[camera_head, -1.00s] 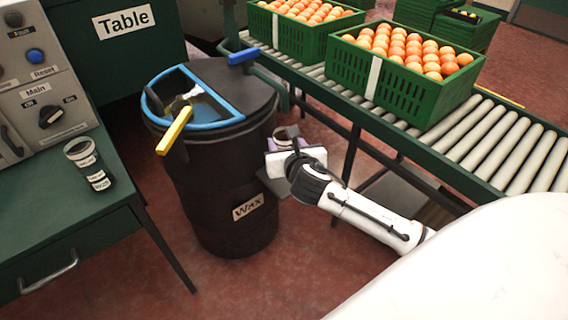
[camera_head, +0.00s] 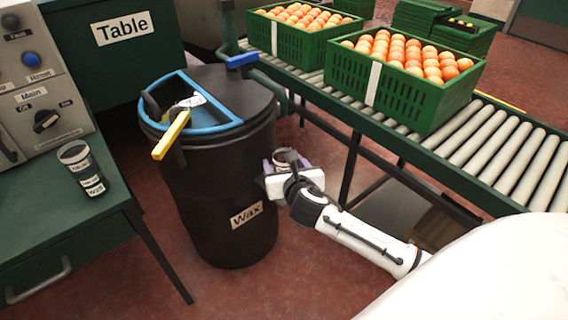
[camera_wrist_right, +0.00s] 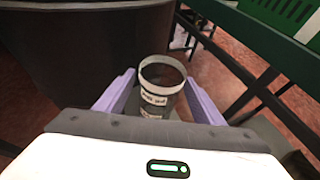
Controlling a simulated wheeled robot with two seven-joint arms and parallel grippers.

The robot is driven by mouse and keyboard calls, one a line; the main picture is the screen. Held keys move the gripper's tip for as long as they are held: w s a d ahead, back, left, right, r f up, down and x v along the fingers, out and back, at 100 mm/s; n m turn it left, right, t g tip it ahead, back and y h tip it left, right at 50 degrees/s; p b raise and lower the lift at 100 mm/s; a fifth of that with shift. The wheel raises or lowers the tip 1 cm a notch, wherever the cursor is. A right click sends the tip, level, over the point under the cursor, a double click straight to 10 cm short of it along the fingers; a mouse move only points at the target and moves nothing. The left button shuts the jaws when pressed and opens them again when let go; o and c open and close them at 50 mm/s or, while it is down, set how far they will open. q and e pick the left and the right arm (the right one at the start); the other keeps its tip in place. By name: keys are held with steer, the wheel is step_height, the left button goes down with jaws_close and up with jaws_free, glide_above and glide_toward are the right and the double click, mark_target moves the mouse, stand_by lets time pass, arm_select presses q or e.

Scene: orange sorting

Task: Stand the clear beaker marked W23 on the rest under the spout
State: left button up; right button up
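My right gripper (camera_head: 282,160) is shut on a beaker (camera_wrist_right: 160,88), held upright in the air to the right of the Wax drum (camera_head: 215,190). In the right wrist view its pale fingers stand on either side of the beaker. The beaker looks dark inside, and its printed label is too small to read. A second beaker (camera_head: 80,168) with dark bands stands on the green table at left; its label is not clearly legible. A blue-handled fitting (camera_head: 242,60) with a bent pipe is at the drum's upper right. No rest is clearly visible. My left gripper is out of view.
A yellow-handled tool (camera_head: 172,134) leans out of the drum's blue-rimmed opening. A control panel (camera_head: 40,100) stands on the table (camera_head: 40,225). The roller conveyor (camera_head: 490,150) carries green crates (camera_head: 400,97) of oranges. Its frame and legs are close to the right gripper.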

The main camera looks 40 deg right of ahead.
steer(key=shift+r, duration=0.25)
steer(key=p+v, duration=0.4)
steer(key=v, duration=0.7)
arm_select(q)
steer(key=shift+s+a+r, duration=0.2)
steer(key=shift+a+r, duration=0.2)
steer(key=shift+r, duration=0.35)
arm_select(e)
steer(key=s+a+f+m+g+y, duration=0.1)
steer(key=s+a+f+m+y, duration=0.3)
steer(key=s+a+m, duration=0.4)
steer(key=s+a+f+m+g+y, duration=0.2)
steer(key=s+a+f+m+y, duration=0.2)
steer(key=m, duration=1.7)
steer(key=s+a+f, duration=0.3)
steer(key=s+a, duration=0.2)
steer(key=shift+s+f+m, duration=0.3)
steer(key=shift+s+m, duration=0.1)
steer(key=shift+c, duration=0.3)
